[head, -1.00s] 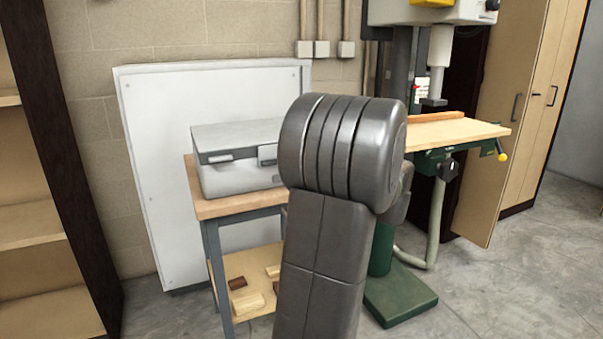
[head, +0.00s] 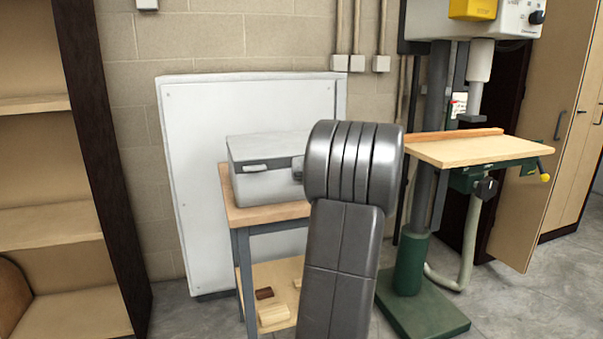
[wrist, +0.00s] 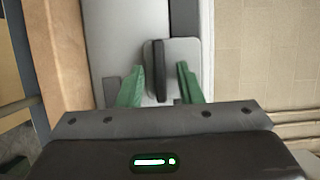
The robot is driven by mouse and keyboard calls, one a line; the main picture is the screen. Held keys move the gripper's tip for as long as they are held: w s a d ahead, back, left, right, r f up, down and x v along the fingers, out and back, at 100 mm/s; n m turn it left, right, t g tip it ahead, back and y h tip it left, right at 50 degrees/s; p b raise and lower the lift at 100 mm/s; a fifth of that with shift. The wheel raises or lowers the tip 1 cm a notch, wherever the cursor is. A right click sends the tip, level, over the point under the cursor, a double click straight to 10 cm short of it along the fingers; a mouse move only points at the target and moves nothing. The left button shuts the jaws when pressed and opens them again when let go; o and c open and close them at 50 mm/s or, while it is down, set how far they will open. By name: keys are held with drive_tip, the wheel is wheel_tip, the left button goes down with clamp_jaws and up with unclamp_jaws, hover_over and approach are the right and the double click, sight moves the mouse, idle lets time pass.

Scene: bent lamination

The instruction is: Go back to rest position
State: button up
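In the head view, my grey arm stands in the middle and hides my gripper and the right part of the grey case. In the wrist view, my gripper (wrist: 160,88) has two green fingers spread apart. Between and beyond them shows a pale squarish piece with a dark bar (wrist: 160,70); I cannot tell whether it is part of the case, and no grip on it shows. The grey case (head: 262,185) sits on a wood-topped bench (head: 246,214). The case's grey surface also shows in the wrist view (wrist: 112,40), beside the wooden bench top (wrist: 62,50).
A white panel (head: 190,150) leans against the block wall behind the bench. A drill press with a wooden table (head: 470,152) stands at the right, its green base (head: 425,312) on the floor. Shelving (head: 50,235) stands at the left. Wood pieces (head: 272,315) lie on the bench's lower shelf.

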drive_tip(key=shift+d, duration=0.1)
drive_tip(key=v, duration=1.4)
drive_tip(key=x, duration=1.4)
drive_tip(key=shift+w+r, duration=0.1)
drive_tip(key=m+p, duration=0.2)
drive_tip(key=shift+a+r+t+p, duration=0.1)
drive_tip(key=shift+a+t+p, duration=0.1)
drive_tip(key=shift+t+p, duration=0.1)
drive_tip(key=m+p, duration=0.2)
drive_tip(key=m+t+p, duration=0.1)
drive_tip(key=shift+s+a+y, duration=0.3)
drive_tip(key=shift+a, duration=0.1)
drive_tip(key=m+t+p, duration=0.1)
drive_tip(key=m+p, duration=0.1)
drive_tip(key=p, duration=0.1)
drive_tip(key=a+m+t+p, duration=0.1)
drive_tip(key=m+p, duration=0.2)
drive_tip(key=shift+s+r, duration=0.1)
drive_tip(key=shift+s, duration=0.05)
drive_tip(key=shift+s+d+m+t+p, duration=0.1)
drive_tip(key=shift+m+t+p, duration=0.2)
drive_tip(key=shift+m+p, duration=0.2)
drive_tip(key=b+v, duration=0.2)
drive_tip(key=v, duration=1)
drive_tip(key=shift+s, duration=0.15)
